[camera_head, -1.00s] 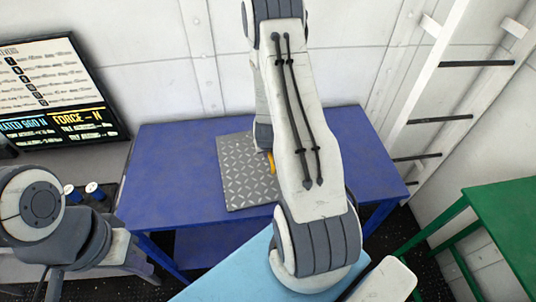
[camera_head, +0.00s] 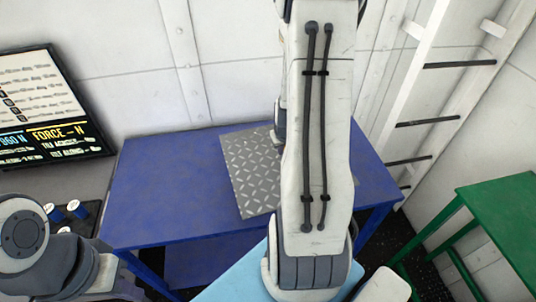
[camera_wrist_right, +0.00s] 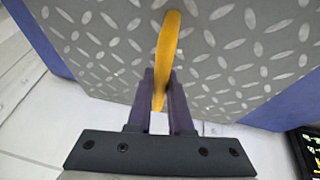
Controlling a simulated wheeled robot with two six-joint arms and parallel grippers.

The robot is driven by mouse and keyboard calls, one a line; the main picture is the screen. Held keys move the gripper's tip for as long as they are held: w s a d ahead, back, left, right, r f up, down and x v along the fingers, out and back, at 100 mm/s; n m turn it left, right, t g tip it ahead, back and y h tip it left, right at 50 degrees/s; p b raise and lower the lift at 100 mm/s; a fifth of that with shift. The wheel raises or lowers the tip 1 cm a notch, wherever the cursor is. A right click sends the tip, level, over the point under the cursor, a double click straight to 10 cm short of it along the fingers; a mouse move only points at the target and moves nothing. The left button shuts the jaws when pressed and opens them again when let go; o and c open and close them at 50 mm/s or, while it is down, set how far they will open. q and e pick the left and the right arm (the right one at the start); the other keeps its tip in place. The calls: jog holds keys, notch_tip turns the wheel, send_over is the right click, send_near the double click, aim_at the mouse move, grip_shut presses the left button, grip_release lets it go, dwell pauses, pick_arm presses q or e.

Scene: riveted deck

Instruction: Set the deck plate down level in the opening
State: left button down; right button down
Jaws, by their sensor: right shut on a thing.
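The deck plate (camera_head: 245,172) is a grey square sheet with a raised diamond tread. In the head view it shows over the blue table, its right part hidden behind my right arm. In the right wrist view the plate (camera_wrist_right: 100,48) fills the upper part, with a yellow handle (camera_wrist_right: 168,45) standing on it. My right gripper (camera_wrist_right: 160,84) is shut on this handle. I cannot tell how far the plate is above the table or whether it is level. No opening can be made out. My left arm shows at lower left in the head view, its jaws out of sight.
The blue table (camera_head: 165,185) has bare room left of the plate. A pale blue surface (camera_head: 235,285) lies in front. A green table (camera_head: 500,205) and a white ladder (camera_head: 412,90) stand right. A display board (camera_head: 45,105) stands left, beside blue-topped knobs (camera_head: 65,212).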

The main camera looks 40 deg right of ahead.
jog(key=shift+s+d+r+p, duration=0.35)
jog(key=shift+s+r, duration=0.15)
jog(key=shift+s, duration=0.1)
jog(key=shift+s+d+r+p, duration=0.3)
jog(key=shift+s+r, duration=0.15)
jog(key=shift+s, duration=0.25)
